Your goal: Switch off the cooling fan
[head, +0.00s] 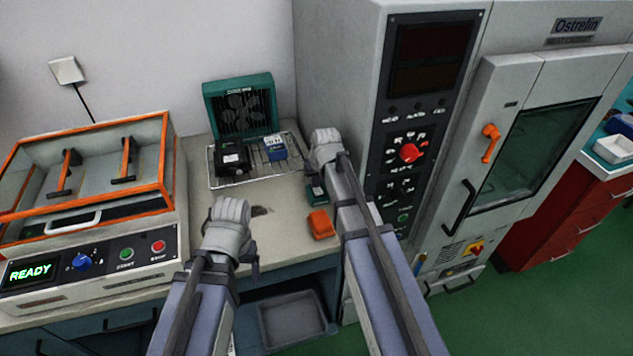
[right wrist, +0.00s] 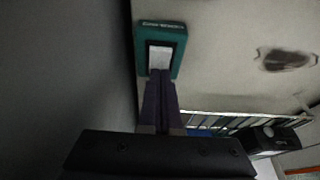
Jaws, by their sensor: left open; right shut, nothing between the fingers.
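The cooling fan (head: 241,105) is a teal box with a dark grille, standing at the back of the bench against the wall. A small teal switch box (head: 317,192) lies on the bench beside the tall grey cabinet. In the right wrist view the switch box (right wrist: 175,62) shows a pale rocker (right wrist: 160,56) in a dark surround. My right gripper (right wrist: 161,76) is shut and empty, its tips right at the rocker's near end; I cannot tell if they touch. My left gripper (head: 254,264) is open, low near the bench's front edge, mostly hidden by its wrist.
A wire rack (head: 222,184) with a black device (head: 232,158) and a blue device (head: 274,148) stands before the fan. An orange object (head: 321,224) lies near the front edge. The tall cabinet (head: 335,60) closes off the right; an orange-framed machine (head: 165,150) stands left.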

